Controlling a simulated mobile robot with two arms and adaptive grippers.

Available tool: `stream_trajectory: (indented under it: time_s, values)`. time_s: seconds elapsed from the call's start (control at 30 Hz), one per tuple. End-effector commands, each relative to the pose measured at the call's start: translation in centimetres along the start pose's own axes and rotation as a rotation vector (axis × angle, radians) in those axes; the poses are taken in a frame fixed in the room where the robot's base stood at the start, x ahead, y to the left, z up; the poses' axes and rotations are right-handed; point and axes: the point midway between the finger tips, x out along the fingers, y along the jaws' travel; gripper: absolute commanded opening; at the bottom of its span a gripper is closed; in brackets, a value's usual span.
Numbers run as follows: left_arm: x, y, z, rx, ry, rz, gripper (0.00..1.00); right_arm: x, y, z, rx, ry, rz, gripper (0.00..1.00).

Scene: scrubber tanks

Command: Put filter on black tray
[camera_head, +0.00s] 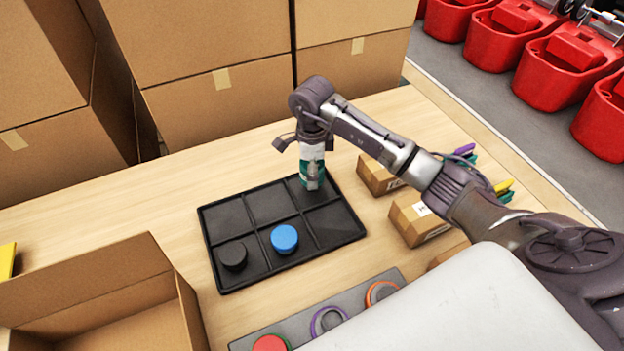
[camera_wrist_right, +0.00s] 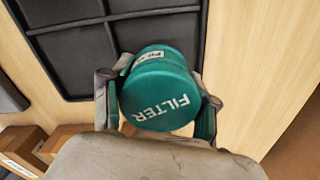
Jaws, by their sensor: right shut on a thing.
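A teal filter (camera_wrist_right: 165,90), a short cylinder with "FILTER" printed in white on its cap, is between the fingers of my right gripper (camera_head: 312,180). The right gripper is shut on it. In the head view, the gripper is at the back right compartment of the black tray (camera_head: 341,241), and the filter is largely hidden by the fingers. In the right wrist view, the filter overlaps the tray's edge (camera_wrist_right: 150,12); I cannot tell whether it touches the tray. A black round cap (camera_head: 233,256) sits front left and a blue one (camera_head: 285,239) front middle. My left gripper is out of view.
Small cardboard boxes (camera_head: 420,220) stand right of the tray, under my right arm. A grey strip (camera_head: 296,325) with red, purple and orange round pieces lies in front. An open carton (camera_head: 90,280) is at left. Large cartons (camera_head: 215,110) stand behind. The tray's other compartments are empty.

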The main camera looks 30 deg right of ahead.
Motion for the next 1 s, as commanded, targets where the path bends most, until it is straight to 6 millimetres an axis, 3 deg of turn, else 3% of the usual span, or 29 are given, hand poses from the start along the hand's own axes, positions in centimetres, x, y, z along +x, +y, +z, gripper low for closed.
stream_trajectory:
  time_s: [0.23, 0.6, 0.63, 0.77, 1.0]
  values:
    - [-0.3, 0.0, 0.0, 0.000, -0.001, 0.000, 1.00, 3.4, 0.1, -0.1, 0.000, 0.000, 0.004, 0.27]
    - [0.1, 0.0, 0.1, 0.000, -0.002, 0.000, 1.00, 4.0, 0.1, -0.1, -0.001, 0.001, 0.001, 0.27]
    - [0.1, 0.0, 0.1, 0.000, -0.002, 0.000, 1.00, 4.0, 0.1, -0.1, -0.001, 0.001, 0.001, 0.61]
    - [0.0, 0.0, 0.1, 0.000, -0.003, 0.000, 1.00, 3.9, 0.1, -0.1, -0.001, 0.001, 0.001, 0.83]
    - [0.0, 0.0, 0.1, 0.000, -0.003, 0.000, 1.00, 3.9, 0.1, -0.1, -0.001, 0.001, 0.001, 0.84]
